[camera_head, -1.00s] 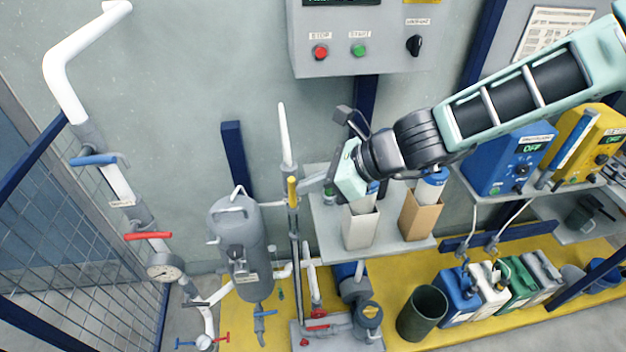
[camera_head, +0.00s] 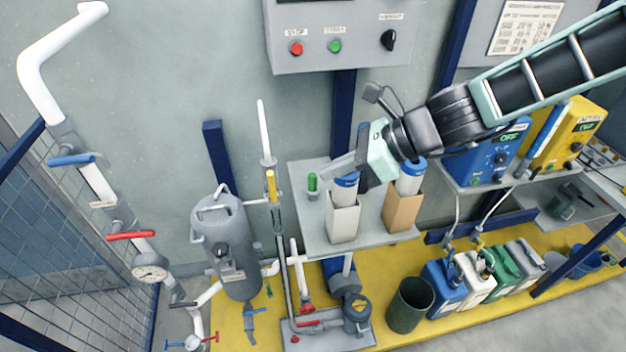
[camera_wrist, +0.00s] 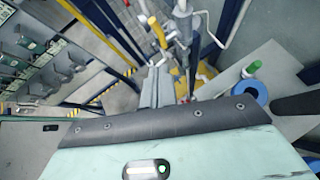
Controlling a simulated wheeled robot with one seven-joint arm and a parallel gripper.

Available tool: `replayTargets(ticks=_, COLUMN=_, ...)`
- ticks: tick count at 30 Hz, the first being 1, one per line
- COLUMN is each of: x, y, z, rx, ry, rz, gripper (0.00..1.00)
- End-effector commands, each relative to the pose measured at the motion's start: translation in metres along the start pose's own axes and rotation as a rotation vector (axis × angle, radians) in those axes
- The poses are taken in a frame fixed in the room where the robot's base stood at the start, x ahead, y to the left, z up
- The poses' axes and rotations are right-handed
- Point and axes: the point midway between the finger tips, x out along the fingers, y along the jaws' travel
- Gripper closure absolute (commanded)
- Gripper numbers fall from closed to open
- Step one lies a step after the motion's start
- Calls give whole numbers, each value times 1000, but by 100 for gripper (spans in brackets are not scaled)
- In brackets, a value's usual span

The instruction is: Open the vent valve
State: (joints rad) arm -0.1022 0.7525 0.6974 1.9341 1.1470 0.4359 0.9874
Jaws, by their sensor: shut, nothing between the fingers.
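A vertical pipe carries a small valve with a yellow lever (camera_head: 270,186), standing upright along the pipe. The lever also shows in the wrist view (camera_wrist: 158,33). I cannot read a label that marks it as the vent valve. Other levers show: a blue lever (camera_head: 71,160) and a red lever (camera_head: 130,236) on the left pipe, and a low red lever (camera_head: 308,323). My gripper (camera_head: 334,170) is shut and empty, to the right of the yellow lever and apart from it. Its fingers (camera_wrist: 160,86) point toward the pipe.
A grey shelf (camera_head: 305,215) below my gripper holds a green-capped item (camera_head: 312,183) and blue-topped cartridges in a white box (camera_head: 343,222) and a brown box (camera_head: 401,209). A grey tank (camera_head: 238,260) stands left of the pipe. Open space lies between lever and gripper.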

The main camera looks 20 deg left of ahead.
Motion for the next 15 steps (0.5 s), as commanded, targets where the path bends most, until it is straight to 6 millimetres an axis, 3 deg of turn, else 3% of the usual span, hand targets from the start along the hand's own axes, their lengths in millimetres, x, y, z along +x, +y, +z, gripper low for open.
replayTargets(ticks=6, x=-33, y=0, z=2, rx=-1, ry=0, rz=-3, gripper=100)
replayTargets(ticks=15, x=-45, y=1, z=3, rx=1, ry=0, rz=1, gripper=100)
